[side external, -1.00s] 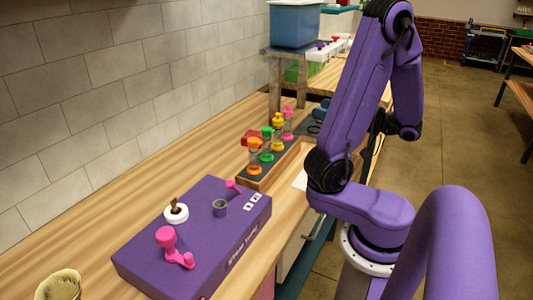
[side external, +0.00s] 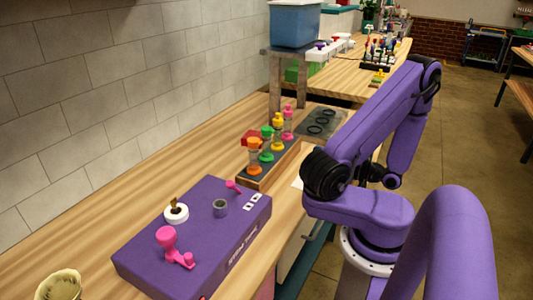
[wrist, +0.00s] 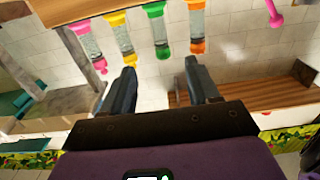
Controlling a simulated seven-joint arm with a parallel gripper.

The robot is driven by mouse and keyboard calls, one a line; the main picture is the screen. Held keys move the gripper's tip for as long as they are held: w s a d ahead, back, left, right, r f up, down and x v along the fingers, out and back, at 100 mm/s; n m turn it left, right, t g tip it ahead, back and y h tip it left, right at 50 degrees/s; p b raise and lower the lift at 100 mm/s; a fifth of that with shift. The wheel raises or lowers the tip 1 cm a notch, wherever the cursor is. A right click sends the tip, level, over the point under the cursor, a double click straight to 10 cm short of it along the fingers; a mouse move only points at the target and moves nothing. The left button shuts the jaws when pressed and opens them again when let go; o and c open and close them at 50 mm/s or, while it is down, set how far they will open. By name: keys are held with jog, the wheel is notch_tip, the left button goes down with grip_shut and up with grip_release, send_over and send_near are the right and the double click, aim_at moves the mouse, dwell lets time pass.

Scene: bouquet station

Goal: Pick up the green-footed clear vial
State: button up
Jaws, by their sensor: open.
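The green-footed clear vial (side external: 266,145) stands upright in a row of vials in a wooden rack, with a green cap and a green foot. It also shows in the wrist view (wrist: 159,32), between the yellow vial and the orange vial. My gripper (wrist: 160,75) is open and empty; its two dark fingers point toward the row, and the green vial appears beyond the gap between them. Nothing is between the fingers. In the side external view my gripper is hidden behind my arm.
The orange vial (side external: 254,157), yellow vial (side external: 278,134) and pink vial (side external: 288,121) share the rack (side external: 251,182) closely. A purple box (side external: 165,215) with pink parts stands in front. A dark mat with rings (side external: 322,122) lies behind the rack. The wall is at the left.

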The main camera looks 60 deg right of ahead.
send_near(267, 141)
jog(key=w+d+f, duration=0.1)
jog(key=w, duration=0.4)
jog(key=shift+w+d+r, duration=0.1)
jog(key=shift+w, duration=2.85)
grip_shut()
